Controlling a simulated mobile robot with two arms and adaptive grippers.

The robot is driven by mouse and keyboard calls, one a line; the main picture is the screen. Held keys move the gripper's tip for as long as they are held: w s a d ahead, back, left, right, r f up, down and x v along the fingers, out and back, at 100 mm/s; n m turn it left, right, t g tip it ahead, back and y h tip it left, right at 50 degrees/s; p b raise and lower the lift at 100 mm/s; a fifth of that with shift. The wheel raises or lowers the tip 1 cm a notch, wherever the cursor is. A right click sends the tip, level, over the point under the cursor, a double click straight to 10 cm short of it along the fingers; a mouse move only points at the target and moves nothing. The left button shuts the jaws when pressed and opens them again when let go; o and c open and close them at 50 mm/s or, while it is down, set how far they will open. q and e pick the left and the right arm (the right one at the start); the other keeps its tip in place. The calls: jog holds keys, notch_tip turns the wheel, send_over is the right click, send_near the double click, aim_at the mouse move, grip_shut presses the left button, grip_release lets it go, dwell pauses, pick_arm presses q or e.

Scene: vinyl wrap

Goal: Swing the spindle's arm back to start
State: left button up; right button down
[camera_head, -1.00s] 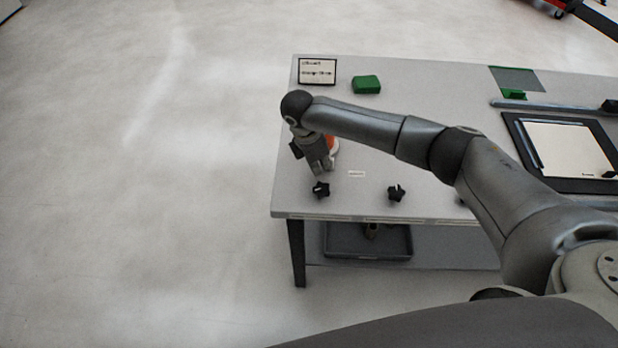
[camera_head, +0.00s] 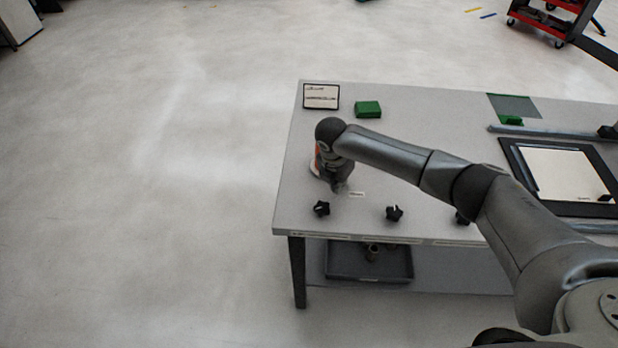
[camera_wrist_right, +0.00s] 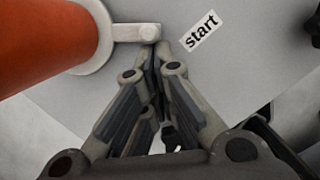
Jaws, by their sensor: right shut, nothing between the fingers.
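The spindle (camera_head: 317,166) shows as an orange-and-white upright piece near the table's left end, partly hidden by my right wrist. In the right wrist view its orange cylinder (camera_wrist_right: 40,40) stands on a pale round base. My right gripper (camera_head: 342,188) is shut and empty, pointing down. In the wrist view its fingertips (camera_wrist_right: 155,50) are right by the knob; I cannot tell whether they touch it. My left gripper is not in view.
Black star knobs (camera_head: 321,208) line the table's front edge. A dark-framed panel (camera_head: 565,170) lies on the right. A grey tray (camera_head: 340,264) sits on the lower shelf.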

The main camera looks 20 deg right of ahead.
jog(key=shift+d+n, duration=0.6)
jog(key=shift+w+d+p, duration=0.15)
jog(key=shift+d+p, duration=0.2)
jog(key=shift+d, duration=0.25)
